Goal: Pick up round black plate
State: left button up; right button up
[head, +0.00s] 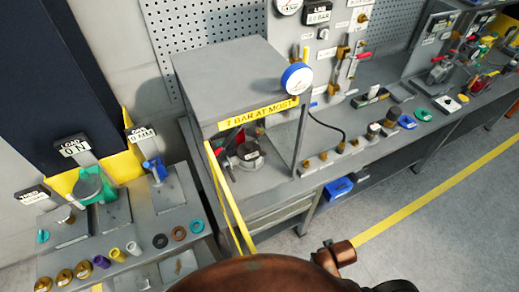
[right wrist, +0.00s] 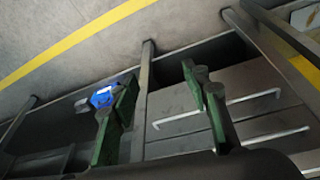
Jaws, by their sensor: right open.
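A small round black disc (head: 160,241), which looks like the round black plate, lies flat on the grey bench at the lower left in the head view. A brown ring (head: 178,233) and a teal ring (head: 197,226) lie in a row to its right. My right gripper (right wrist: 158,78) shows in the right wrist view with its two green fingers apart and nothing between them. It faces the bench's drawers and legs, and the black disc is not in that view. My left gripper is not in view.
A grey housing with a yellow "7 BAR AT MOST" label (head: 258,114) stands mid-bench, with a yellow bar (head: 230,200) at its front. White, purple and brass parts sit left of the disc. A blue bin (head: 339,188) is below the bench. Floor at right is clear.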

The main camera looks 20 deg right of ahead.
jog(key=w+a+r+p, duration=0.1)
jog(key=w+a+r, duration=0.25)
jog(key=r, duration=0.55)
notch_tip(320, 180, up, 16)
jog(key=m+t+p, duration=0.1)
jog(key=p, duration=0.1)
send_over(249, 148)
jog(key=s, duration=0.4)
jog(key=shift+w+f, duration=0.1)
jog(key=shift+w, duration=1.1)
jog(key=x, duration=0.5)
jog(key=shift+s+f, duration=0.1)
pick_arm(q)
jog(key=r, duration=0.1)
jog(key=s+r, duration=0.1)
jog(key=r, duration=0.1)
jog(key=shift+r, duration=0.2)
pick_arm(e)
jog(key=shift+a, duration=0.1)
jog(key=shift+c, duration=0.5)
grip_shut()
